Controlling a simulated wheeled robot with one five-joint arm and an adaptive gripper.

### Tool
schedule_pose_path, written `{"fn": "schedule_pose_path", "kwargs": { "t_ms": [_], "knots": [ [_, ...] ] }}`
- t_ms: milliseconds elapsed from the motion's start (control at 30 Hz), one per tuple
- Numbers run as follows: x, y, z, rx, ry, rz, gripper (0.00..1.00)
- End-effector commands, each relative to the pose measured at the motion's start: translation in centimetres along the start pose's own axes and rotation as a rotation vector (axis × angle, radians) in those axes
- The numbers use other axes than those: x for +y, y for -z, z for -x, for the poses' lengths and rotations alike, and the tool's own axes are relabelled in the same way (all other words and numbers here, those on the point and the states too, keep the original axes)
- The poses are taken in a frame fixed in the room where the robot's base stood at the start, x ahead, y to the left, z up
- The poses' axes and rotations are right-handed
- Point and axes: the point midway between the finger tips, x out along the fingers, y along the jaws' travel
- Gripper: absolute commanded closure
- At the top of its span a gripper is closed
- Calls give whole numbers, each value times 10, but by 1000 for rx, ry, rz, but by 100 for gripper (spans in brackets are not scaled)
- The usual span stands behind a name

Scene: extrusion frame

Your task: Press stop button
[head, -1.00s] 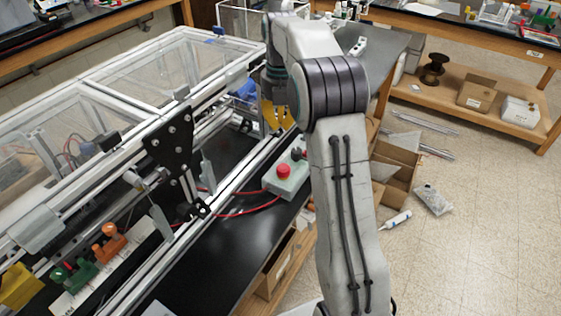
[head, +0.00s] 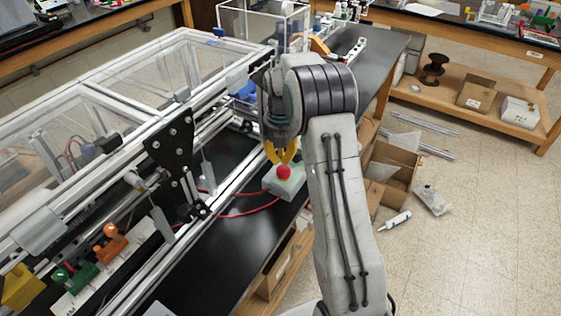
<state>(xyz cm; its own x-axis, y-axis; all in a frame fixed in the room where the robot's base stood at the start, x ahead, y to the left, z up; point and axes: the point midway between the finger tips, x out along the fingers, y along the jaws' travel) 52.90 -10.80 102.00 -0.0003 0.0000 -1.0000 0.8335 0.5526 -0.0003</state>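The red stop button (head: 284,172) is a round mushroom head on a pale grey-green box (head: 288,187) on the black bench. My gripper (head: 282,159) has yellow fingers that point down just above the button and slightly behind it in the picture. The fingertips overlap the button's upper edge in this view, so I cannot tell whether they touch it. The fingers are small and close together, and the gap between them is unclear. The right part of the box is hidden behind my arm.
The aluminium extrusion frame (head: 232,183) with clear panels runs along the left of the bench. A red cable (head: 240,213) leads from the box toward it. The bench's front (head: 225,255) is clear.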

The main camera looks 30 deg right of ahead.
Motion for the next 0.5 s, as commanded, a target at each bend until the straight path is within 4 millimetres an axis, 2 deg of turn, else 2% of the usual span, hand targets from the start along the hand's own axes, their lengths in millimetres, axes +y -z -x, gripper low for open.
{"fn": "schedule_pose_path", "kwargs": {
  "t_ms": [200,500],
  "knots": [
    [0,0,-17,1,1,0,100],
    [0,0,-24,0,0,0,100]
  ]
}}
